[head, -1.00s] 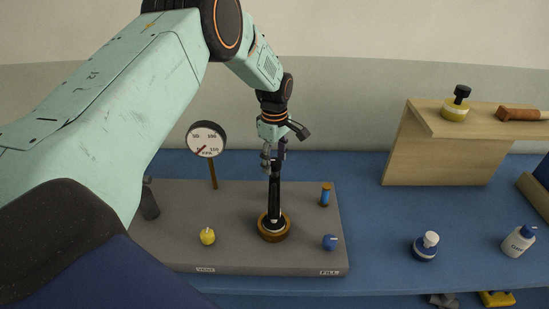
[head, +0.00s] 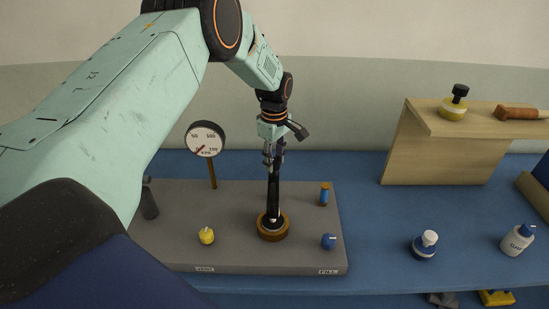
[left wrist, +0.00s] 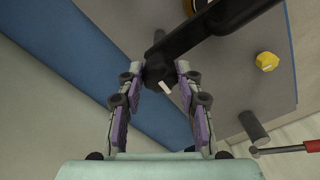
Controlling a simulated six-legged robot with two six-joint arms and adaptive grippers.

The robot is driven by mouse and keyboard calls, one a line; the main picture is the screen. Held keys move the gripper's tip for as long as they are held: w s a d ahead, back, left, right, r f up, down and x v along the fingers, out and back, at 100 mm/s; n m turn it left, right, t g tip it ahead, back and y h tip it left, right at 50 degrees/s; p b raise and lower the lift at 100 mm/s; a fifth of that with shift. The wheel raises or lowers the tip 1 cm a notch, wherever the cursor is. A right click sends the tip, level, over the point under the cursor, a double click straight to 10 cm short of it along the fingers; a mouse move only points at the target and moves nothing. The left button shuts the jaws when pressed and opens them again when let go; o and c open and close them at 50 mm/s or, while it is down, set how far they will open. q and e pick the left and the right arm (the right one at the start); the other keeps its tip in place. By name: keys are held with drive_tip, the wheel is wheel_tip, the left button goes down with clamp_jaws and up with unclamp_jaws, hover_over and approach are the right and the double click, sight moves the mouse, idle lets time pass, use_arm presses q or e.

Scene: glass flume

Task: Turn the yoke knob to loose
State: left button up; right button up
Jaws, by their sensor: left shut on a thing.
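The black yoke (head: 273,195) stands upright on the grey board, its foot in a brass ring (head: 273,228). In the left wrist view the yoke (left wrist: 220,25) runs to the upper right. The yoke knob (left wrist: 159,72) is dark, with a white pointer mark on it, at the yoke's near end. My left gripper (head: 273,163) is at the top of the yoke. In the left wrist view its two fingers (left wrist: 158,82) are on either side of the knob, shut on it. In the head view the fingers hide most of the knob. My right gripper is not in view.
The grey board (head: 180,255) carries a gauge (head: 205,139), a yellow knob (head: 206,236), a blue knob (head: 328,241), a blue-and-brown cylinder (head: 324,195) and a dark cylinder (head: 149,204). Bottles (head: 424,245) and a wooden shelf (head: 440,150) stand to the right.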

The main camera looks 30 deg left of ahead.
use_arm(q)
drive_tip(key=m, duration=0.4)
drive_tip(key=shift+a, duration=0.1)
drive_tip(key=m, duration=0.4)
drive_tip(key=shift+m+b, duration=0.3)
drive_tip(key=m, duration=0.4)
drive_tip(key=shift+m, duration=0.3)
drive_tip(key=m+b, duration=0.1)
drive_tip(key=m, duration=0.8)
drive_tip(key=m+b, duration=0.1)
drive_tip(key=m, duration=0.3)
drive_tip(key=shift+a+m, duration=0.1)
drive_tip(key=shift+m, duration=0.2)
drive_tip(key=m, duration=0.4)
drive_tip(key=shift+b, duration=0.3)
drive_tip(key=m, duration=0.4)
drive_tip(key=shift+f+m, duration=0.1)
drive_tip(key=shift+m, duration=0.3)
